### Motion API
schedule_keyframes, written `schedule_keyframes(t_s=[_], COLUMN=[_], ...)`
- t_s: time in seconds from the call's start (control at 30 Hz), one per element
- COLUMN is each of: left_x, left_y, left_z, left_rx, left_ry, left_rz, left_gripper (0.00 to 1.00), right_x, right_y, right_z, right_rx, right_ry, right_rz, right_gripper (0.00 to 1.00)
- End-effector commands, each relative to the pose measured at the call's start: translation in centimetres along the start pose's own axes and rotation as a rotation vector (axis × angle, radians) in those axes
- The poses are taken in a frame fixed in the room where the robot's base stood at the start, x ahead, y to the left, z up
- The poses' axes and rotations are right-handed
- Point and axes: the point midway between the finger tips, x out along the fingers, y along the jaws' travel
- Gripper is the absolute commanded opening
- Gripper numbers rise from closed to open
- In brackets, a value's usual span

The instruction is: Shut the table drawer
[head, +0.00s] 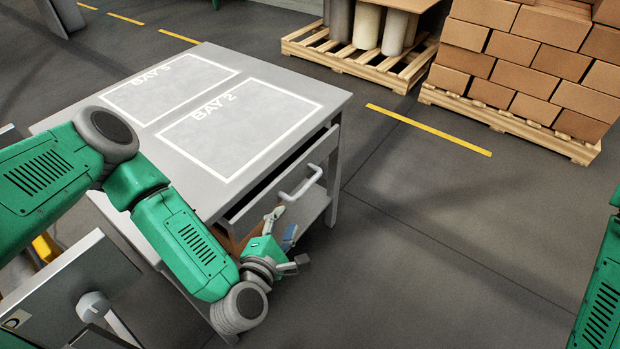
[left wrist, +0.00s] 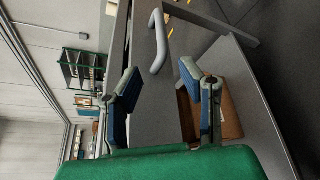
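The grey table (head: 128,82) has a drawer (head: 262,200) in its right-hand side. A dark gap shows between the tabletop edge and the drawer front, so the drawer stands partly open. A pale bar handle (head: 301,183) is on the drawer front; it also shows in the left wrist view (left wrist: 157,42). My left gripper (head: 282,224) is in front of the drawer, just below the handle and apart from it. In the left wrist view its two blue-padded fingers (left wrist: 160,74) are spread, with nothing between them. My right gripper is out of view.
A brown box (left wrist: 228,108) sits on the table's lower shelf. Pallets with rolls (head: 368,28) and stacked cartons (head: 530,50) stand behind. Grey floor (head: 430,250) to the right of the table is clear. A grey panel (head: 75,290) stands at lower left.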

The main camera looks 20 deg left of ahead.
Motion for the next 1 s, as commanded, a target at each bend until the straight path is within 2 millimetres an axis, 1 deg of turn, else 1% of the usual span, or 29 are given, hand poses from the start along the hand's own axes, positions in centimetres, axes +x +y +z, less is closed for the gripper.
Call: schedule_keyframes(t_s=[0.17, 0.4, 0.6, 0.7, 0.8, 1.0], left_x=[2.5, 7.7, 11.3, 12.4, 13.1, 13.4], left_y=[-0.1, -0.3, -0.3, -0.3, -0.3, -0.2], left_z=[0.1, 0.1, 0.1, 0.2, 0.2, 0.3], left_rx=[0.002, 0.004, 0.005, 0.006, 0.005, 0.005], left_ry=[-0.002, -0.001, -0.002, -0.002, -0.002, -0.003], left_rz=[0.003, 0.001, -0.002, -0.003, -0.004, -0.006], left_gripper=[0.34, 0.34, 0.34, 0.34, 0.34, 0.34], right_x=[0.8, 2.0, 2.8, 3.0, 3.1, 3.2], right_y=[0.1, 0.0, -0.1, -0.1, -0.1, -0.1], right_z=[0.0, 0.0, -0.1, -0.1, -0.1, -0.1], right_rx=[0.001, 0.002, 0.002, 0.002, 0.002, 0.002], right_ry=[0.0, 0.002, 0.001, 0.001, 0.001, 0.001], right_rz=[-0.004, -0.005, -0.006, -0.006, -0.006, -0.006], right_gripper=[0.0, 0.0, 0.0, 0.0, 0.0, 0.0])
